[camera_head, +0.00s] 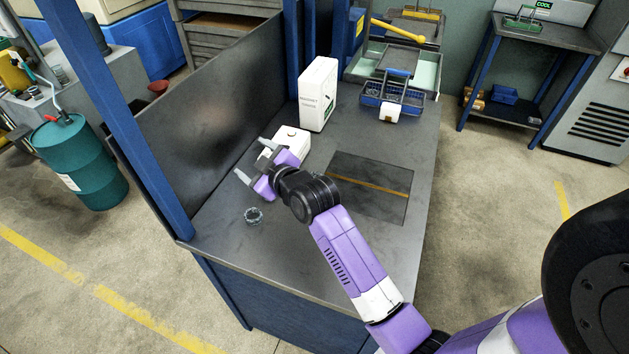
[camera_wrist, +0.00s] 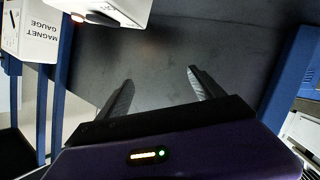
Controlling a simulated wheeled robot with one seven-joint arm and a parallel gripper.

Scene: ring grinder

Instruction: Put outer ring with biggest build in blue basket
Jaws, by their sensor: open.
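A small dark metal ring, or a short stack of rings (camera_head: 253,215), lies on the grey table near its left front edge; I cannot tell how many rings it has or compare their builds. The blue basket (camera_head: 376,102) stands at the back right of the table, with a small white block at its front. My gripper (camera_head: 252,159) is open and empty, behind the ring and beside a white box. In the wrist view, my fingers (camera_wrist: 160,78) are apart, with nothing between them; the ring does not show there.
The white box with a reddish button (camera_head: 292,142) is close to my gripper. A tall white magnet gauge box (camera_head: 318,92) stands behind it. A dark side panel (camera_head: 210,95) and blue post (camera_head: 130,130) bound the left. A dark inset plate (camera_head: 372,190) lies at centre right.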

